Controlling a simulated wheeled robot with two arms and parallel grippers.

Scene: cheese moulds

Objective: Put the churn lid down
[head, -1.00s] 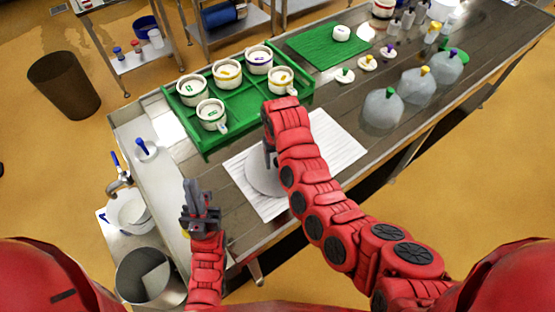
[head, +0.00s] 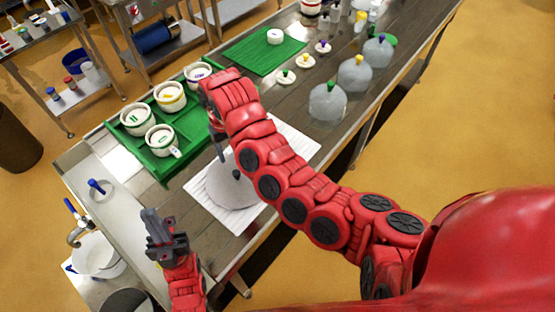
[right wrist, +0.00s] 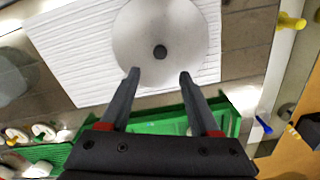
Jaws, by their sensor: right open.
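The churn lid (head: 232,190) is a grey round disc with a dark knob, lying on a ribbed white cloth (head: 296,133) on the bench. In the right wrist view the lid (right wrist: 142,22) and its knob (right wrist: 160,52) show beyond my fingertips. My right gripper (right wrist: 158,74) is open, with nothing between its fingers; the knob is apart from them. In the head view my right gripper (head: 218,146) is over the lid's back edge, partly hidden by its own arm. My left gripper (head: 152,222) is by the bench's near left side, away from the lid; its jaw gap is unclear.
A green tray (head: 182,168) with several white cheese moulds stands behind the cloth. A green mat (head: 250,56) and several translucent jugs (head: 327,102) are farther along the bench.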

